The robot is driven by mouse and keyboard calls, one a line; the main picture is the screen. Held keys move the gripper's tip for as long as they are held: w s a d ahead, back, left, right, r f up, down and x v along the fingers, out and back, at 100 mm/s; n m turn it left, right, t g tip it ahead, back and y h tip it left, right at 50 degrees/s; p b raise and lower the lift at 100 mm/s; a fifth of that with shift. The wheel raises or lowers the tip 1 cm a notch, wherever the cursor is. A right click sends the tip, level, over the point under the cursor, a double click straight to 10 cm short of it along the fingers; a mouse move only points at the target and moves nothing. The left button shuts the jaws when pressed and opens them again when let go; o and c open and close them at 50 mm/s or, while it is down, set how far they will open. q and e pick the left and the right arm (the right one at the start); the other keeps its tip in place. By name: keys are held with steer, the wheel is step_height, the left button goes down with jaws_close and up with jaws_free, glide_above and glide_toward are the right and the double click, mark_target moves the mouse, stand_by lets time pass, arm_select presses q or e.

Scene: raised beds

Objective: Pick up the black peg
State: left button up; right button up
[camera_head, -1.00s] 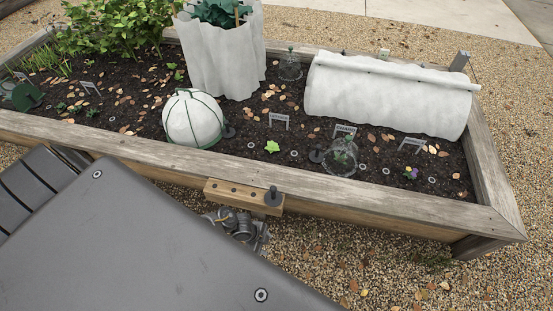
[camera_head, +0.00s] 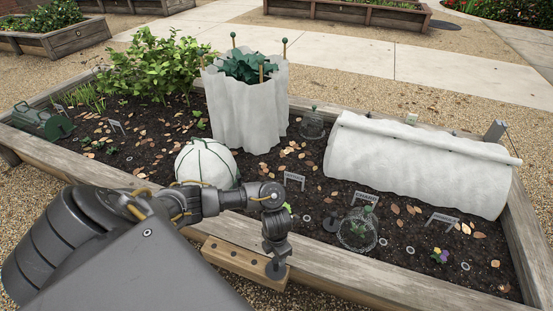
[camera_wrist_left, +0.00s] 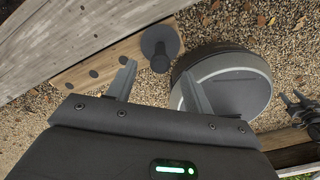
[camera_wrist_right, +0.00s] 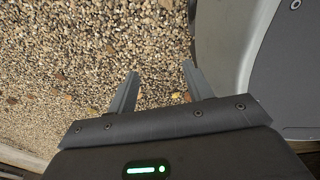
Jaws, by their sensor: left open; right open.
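The black peg (camera_wrist_left: 160,46) stands with its round flange on the wooden block (camera_wrist_left: 100,68) with a row of holes, on the bed's outer side. In the left wrist view my left gripper (camera_wrist_left: 158,72) is open, and the peg shows just past and between its fingertips, with nothing held. In the head view my left gripper (camera_head: 276,248) points down over the right end of the block (camera_head: 232,256) and hides most of the peg. My right gripper (camera_wrist_right: 160,72) is open and empty over gravel, outside the head view.
The raised bed's front plank (camera_head: 330,262) runs beside the block. In the bed stand a white dome (camera_head: 205,163), a white tunnel cover (camera_head: 415,165), a clear cloche (camera_head: 358,230) and another dark peg (camera_head: 331,224). My own base is close to the block.

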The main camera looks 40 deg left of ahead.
mark_target(276, 263)
arm_select(q)
step_height(276, 263, down, 3)
steer(key=shift+r, duration=0.1)
steer(key=shift+f, duration=0.3)
arm_select(e)
steer(key=w, duration=0.3)
steer(key=shift+f, duration=0.1)
arm_select(q)
step_height(276, 263, down, 4)
steer(key=shift+s+f+b, duration=0.15)
steer(key=shift+f+b, duration=0.1)
steer(key=shift+b, duration=0.65)
steer(key=shift+f, duration=0.25)
arm_select(e)
steer(key=shift+t, duration=0.3)
steer(key=w, duration=0.1)
steer(key=w+a, duration=0.1)
steer(key=w+a+r, duration=0.1)
steer(key=w, duration=0.1)
arm_select(q)
steer(key=c, duration=1.1)
steer(key=shift+o, duration=0.2)
arm_select(e)
steer(key=shift+s, duration=0.1)
arm_select(q)
steer(key=shift+r, duration=0.15)
arm_select(e)
steer(key=shift+r, duration=0.1)
